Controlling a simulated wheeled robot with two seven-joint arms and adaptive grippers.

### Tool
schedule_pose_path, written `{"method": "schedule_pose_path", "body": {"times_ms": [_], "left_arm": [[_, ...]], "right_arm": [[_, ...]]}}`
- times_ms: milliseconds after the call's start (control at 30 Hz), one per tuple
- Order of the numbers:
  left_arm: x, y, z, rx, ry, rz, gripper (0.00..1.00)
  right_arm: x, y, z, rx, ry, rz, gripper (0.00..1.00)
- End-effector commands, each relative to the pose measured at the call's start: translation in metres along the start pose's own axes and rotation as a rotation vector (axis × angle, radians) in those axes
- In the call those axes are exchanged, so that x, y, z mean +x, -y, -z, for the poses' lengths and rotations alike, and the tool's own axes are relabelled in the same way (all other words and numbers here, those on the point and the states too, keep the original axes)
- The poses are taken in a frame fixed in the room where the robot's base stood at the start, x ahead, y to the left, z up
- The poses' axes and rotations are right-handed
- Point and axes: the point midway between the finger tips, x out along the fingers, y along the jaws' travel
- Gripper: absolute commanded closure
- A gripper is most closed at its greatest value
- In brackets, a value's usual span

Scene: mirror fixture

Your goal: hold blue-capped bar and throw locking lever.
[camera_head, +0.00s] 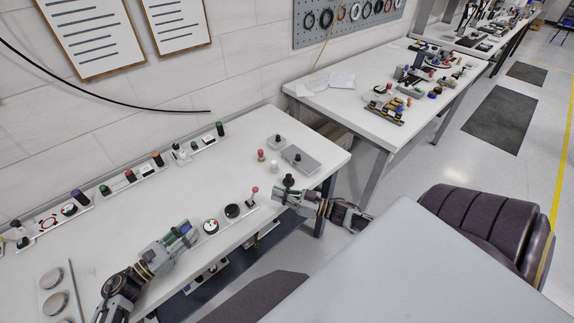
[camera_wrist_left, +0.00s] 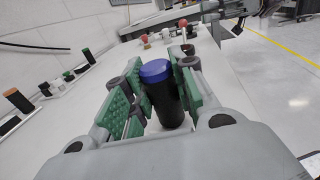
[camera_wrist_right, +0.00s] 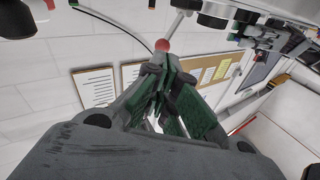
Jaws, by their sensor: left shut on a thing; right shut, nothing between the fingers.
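The blue-capped bar (camera_wrist_left: 165,100) is a dark cylinder with a blue top. It stands between the green-padded fingers of my left gripper (camera_wrist_left: 157,90), which is shut on it. In the head view my left gripper (camera_head: 181,235) is over the front of the near bench, largely covering the bar. The locking lever (camera_head: 254,192) is a thin metal rod with a red ball knob, standing near the bench's front edge. My right gripper (camera_head: 277,194) is shut and empty, just right of the lever. In the right wrist view the red knob (camera_wrist_right: 162,45) is just beyond the fingertips (camera_wrist_right: 163,68).
A black round knob (camera_head: 232,210) and a white dial (camera_head: 210,226) sit between my grippers. A black knob (camera_head: 289,180) stands close behind my right gripper. Several coloured-cap fixtures line the wall side. The bench middle (camera_head: 185,190) is clear.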

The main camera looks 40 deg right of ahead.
Motion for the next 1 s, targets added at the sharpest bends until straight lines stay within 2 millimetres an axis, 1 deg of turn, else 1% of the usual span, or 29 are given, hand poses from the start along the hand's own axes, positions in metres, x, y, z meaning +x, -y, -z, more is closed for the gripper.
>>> {"method": "schedule_pose_path", "body": {"times_ms": [33, 300, 500, 700, 1000], "left_arm": [[0.000, 0.000, 0.000, 0.000, 0.001, 0.000, 1.00], [0.000, 0.000, 0.000, 0.000, 0.001, 0.000, 1.00], [0.000, 0.000, 0.000, 0.000, 0.001, 0.000, 1.00], [0.000, 0.000, 0.000, 0.000, 0.001, 0.000, 1.00], [0.000, 0.000, 0.000, 0.000, 0.001, 0.000, 1.00]], "right_arm": [[0.006, 0.000, 0.001, -0.002, -0.002, 0.000, 1.00], [0.031, 0.000, 0.001, 0.000, -0.002, 0.000, 1.00], [0.043, 0.000, 0.000, -0.001, 0.000, -0.001, 1.00], [0.046, 0.000, -0.001, 0.000, 0.002, -0.001, 1.00], [0.046, 0.000, 0.000, 0.000, 0.001, -0.001, 1.00]]}}
